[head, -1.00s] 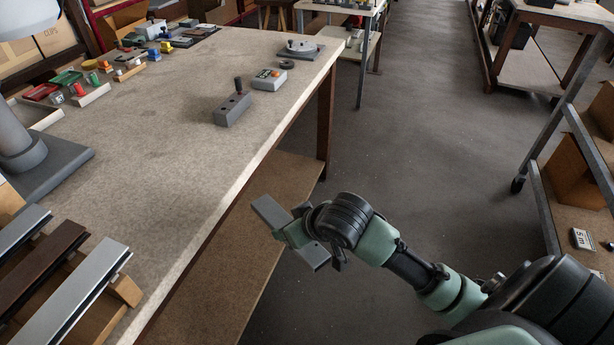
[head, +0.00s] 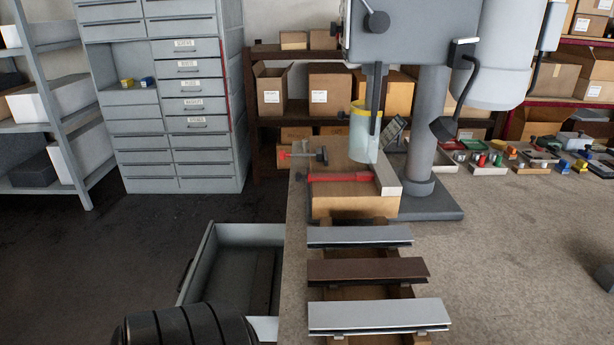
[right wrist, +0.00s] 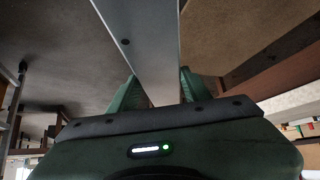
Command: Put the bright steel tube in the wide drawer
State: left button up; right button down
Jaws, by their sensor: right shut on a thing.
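A long, smooth light-grey metal bar, which looks like the steel tube (right wrist: 145,35), runs up out of my right gripper (right wrist: 160,88) in the right wrist view. The gripper's two green fingers are shut on either side of it. Its far end is cut off by the frame. My right gripper is outside the head view now, and so is my left gripper. A grey drawer (head: 250,235) stands pulled open at the left side of the bench in the head view. A dark brown strip lies inside. I cannot tell whether this is the wide drawer.
Two silver profiles (head: 375,316) and a brown one (head: 365,270) lie on wooden supports on the bench (head: 510,285). A drill press (head: 425,130) stands behind them. A grey drawer cabinet (head: 190,100) stands at the back left. The floor (head: 120,240) before it is clear.

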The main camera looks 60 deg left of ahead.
aim_at(228, 294)
jog(key=k+j+z, duration=0.25)
jog(key=j, duration=0.35)
jog(key=k+j+z, duration=0.2)
jog(key=j, duration=0.4)
jog(key=k+j+z, duration=0.25)
jog(key=k+j, duration=0.15)
jog(key=k+j+z, duration=0.25)
jog(key=j, duration=0.3)
jog(key=k+j, duration=1)
